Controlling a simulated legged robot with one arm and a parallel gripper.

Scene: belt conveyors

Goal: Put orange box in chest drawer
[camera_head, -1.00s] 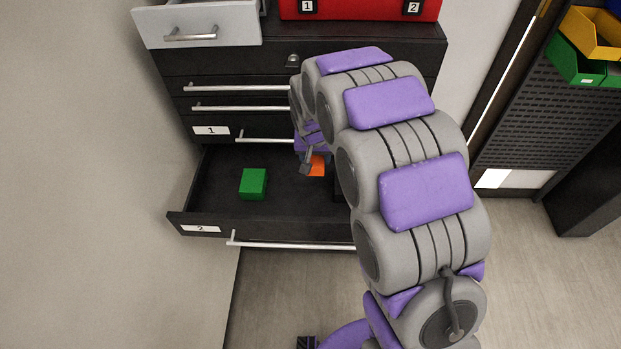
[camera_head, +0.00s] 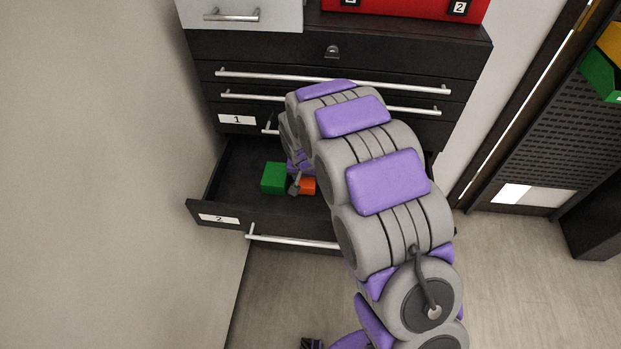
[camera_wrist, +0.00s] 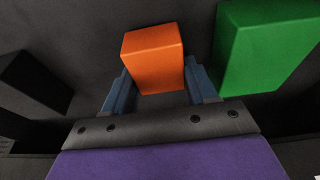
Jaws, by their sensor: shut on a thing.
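The orange box (camera_head: 308,186) is low inside the open drawer (camera_head: 168,206) labelled 2 of the dark chest. My gripper (camera_head: 297,184) reaches down into this drawer, partly hidden by my arm. In the wrist view the orange box (camera_wrist: 153,58) sits between the two blue fingers of my gripper (camera_wrist: 157,88), which is shut on it. I cannot tell whether the box touches the drawer floor.
A green box (camera_head: 274,178) lies in the same drawer, just left of the orange box; it also shows in the wrist view (camera_wrist: 262,45). A red case (camera_head: 405,8) stands on top of the chest. A wall is close on the left.

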